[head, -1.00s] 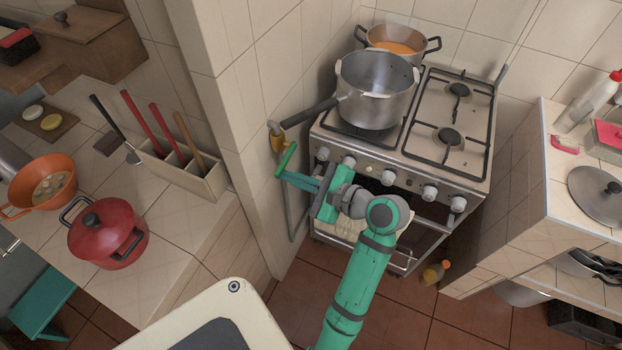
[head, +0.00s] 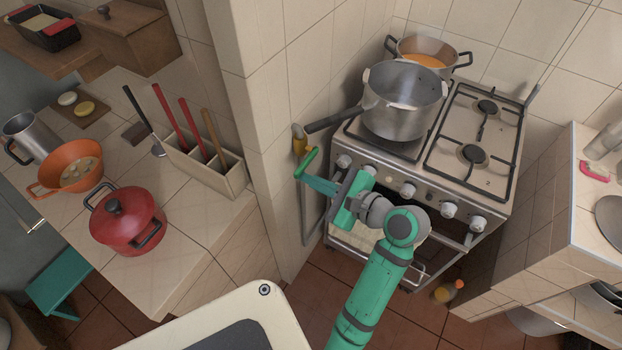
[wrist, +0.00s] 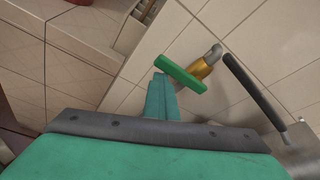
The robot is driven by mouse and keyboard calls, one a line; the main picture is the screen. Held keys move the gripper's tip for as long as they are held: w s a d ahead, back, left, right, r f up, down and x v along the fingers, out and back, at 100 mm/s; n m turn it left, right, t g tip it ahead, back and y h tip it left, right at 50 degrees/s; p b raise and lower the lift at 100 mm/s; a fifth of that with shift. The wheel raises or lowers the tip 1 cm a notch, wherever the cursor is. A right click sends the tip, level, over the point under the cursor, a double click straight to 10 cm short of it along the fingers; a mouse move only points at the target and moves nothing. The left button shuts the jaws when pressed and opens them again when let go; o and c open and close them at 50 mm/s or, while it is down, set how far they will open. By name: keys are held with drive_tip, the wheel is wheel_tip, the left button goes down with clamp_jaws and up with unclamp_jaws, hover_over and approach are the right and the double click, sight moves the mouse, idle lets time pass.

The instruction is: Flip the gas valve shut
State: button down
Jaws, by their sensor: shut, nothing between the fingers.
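The gas valve is on the tiled wall left of the stove. Its brass-yellow body (head: 299,142) carries a green bar handle (head: 307,163), which slants up to the right in the head view. In the wrist view the handle (wrist: 181,77) slants across in front of the yellow body (wrist: 200,68). My gripper (head: 306,179) is shut and empty, with its teal fingertips just below the handle. In the wrist view my fingertips (wrist: 160,82) are close together at the handle's left part; I cannot tell whether they touch it.
The stove (head: 440,150) stands to the right, with a grey pot (head: 402,105) whose long dark handle (head: 334,119) juts out just above the valve. A tiled counter (head: 185,265) with a red pot (head: 127,222) is at left. A bottle (head: 447,291) lies on the floor.

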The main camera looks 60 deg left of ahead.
drive_tip(key=shift+r, duration=0.3)
wheel_tip(320, 180, down, 5)
drive_tip(key=w+v, duration=0.1)
drive_tip(key=v, duration=0.9)
drive_tip(key=shift+w+a+r, duration=0.2)
drive_tip(key=shift+a+r, duration=0.15)
drive_tip(key=shift+f, duration=0.1)
